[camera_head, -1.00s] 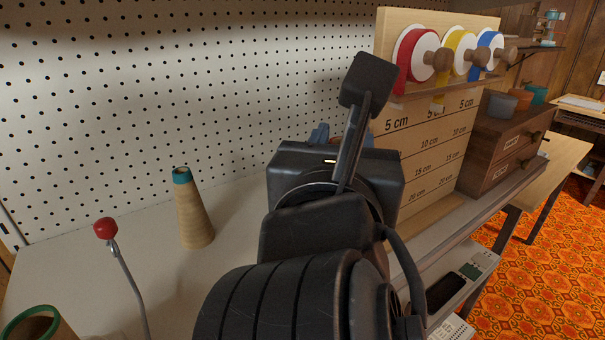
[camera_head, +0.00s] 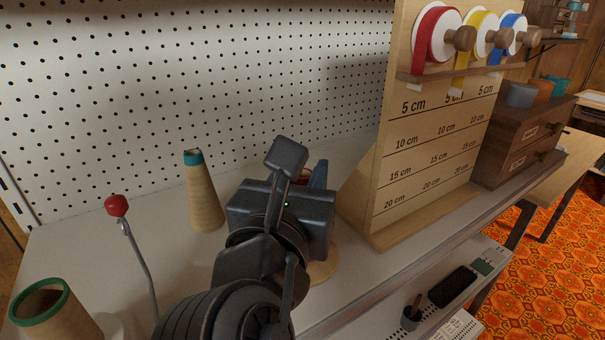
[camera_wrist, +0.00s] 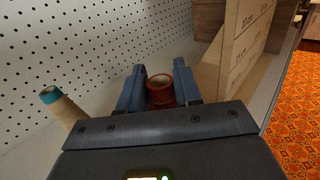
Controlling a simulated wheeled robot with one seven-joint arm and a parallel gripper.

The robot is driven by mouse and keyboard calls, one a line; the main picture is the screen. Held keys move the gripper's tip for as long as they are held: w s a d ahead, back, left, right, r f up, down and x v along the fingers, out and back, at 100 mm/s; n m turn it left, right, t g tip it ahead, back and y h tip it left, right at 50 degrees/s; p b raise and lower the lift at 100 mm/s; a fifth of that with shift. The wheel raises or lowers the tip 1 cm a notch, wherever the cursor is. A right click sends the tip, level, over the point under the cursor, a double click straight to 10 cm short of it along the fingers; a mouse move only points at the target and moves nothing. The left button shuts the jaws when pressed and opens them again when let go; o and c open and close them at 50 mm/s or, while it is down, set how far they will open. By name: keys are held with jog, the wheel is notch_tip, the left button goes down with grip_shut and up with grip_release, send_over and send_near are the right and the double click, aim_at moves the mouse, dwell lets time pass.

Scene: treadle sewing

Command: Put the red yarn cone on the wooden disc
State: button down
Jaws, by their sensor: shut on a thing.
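My gripper (camera_wrist: 159,88) is shut on the red yarn cone (camera_wrist: 160,90), whose red-rimmed round top shows between the two blue-grey fingers in the wrist view. The cone's lower part is hidden there. In the head view my gripper's dark housing hides nearly all of the cone, and only a little red shows beside a finger. The wooden disc (camera_head: 326,267) lies on the shelf, with a pale curved edge showing to the right of and below my gripper. The rest of it is hidden, so I cannot tell whether the cone touches it.
A tan cone with a teal top (camera_head: 203,195) stands left of my gripper. A red-knobbed lever (camera_head: 117,206) and a green-rimmed cone (camera_head: 45,308) are further left. A ruled wooden board (camera_head: 430,150) with ribbon spools stands close on the right. Pegboard (camera_head: 200,75) backs the shelf.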

jog(key=shift+f, duration=0.15)
jog(key=c, duration=0.8)
grip_release()
jog(key=s, duration=0.4)
jog(key=s+a, duration=0.1)
jog(key=s, duration=0.3)
jog(key=s+a, duration=0.1)
jog(key=s, duration=0.2)
jog(key=shift+s+a, duration=0.15)
jog(key=shift+s, duration=0.25)
